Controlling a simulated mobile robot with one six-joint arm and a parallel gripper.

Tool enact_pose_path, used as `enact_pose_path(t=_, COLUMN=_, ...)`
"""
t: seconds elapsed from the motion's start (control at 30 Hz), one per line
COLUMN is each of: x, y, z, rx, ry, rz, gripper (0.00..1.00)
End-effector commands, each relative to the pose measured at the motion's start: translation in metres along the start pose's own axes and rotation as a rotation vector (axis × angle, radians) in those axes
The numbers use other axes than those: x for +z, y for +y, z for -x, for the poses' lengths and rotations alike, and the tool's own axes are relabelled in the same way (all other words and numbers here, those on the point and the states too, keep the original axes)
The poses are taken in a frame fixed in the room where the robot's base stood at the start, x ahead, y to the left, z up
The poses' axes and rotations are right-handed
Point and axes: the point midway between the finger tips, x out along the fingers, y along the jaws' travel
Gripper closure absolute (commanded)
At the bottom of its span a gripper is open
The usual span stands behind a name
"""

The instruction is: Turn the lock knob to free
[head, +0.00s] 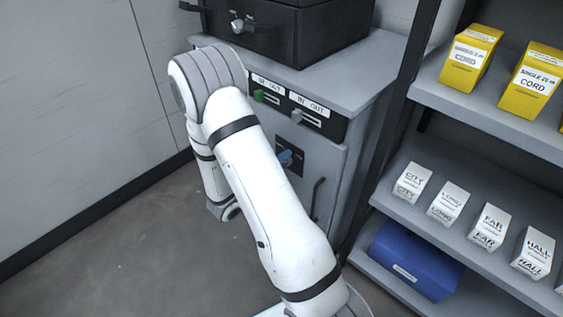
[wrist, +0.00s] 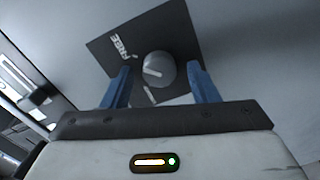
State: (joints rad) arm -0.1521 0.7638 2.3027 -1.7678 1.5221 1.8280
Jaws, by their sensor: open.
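The lock knob (wrist: 158,69) is a round grey knob with a white pointer line, on a dark square plate (wrist: 176,31) in the wrist view. White lettering on the plate, apparently "FREE", shows upper left of the knob; another white mark lies just below the knob. My gripper (wrist: 159,78) is open, its two blue fingers on either side of the knob. I cannot tell whether they touch it.
Above the plate, a green slider (head: 258,96) and a grey slider (head: 297,116) sit under IN/OUT labels. A dark handle (head: 317,198) is to the lower right. A black case (head: 300,30) stands on the cabinet (head: 345,60). Shelves (head: 490,120) with boxes stand close right; floor is clear left.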

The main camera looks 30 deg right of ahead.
Motion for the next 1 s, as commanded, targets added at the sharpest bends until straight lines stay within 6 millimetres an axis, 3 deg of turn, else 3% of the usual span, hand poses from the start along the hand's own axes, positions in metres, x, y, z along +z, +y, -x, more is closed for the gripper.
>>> enact_pose_path(t=0.17, x=0.000, y=0.000, z=0.004, rx=-0.001, ry=0.001, rz=0.001, gripper=0.46)
enact_pose_path(t=0.63, x=-0.002, y=0.000, z=0.069, rx=-0.001, ry=0.002, rz=0.001, gripper=0.46)
enact_pose_path(t=1.0, x=-0.001, y=-0.001, z=0.078, rx=0.000, ry=-0.001, rz=0.000, gripper=0.46)
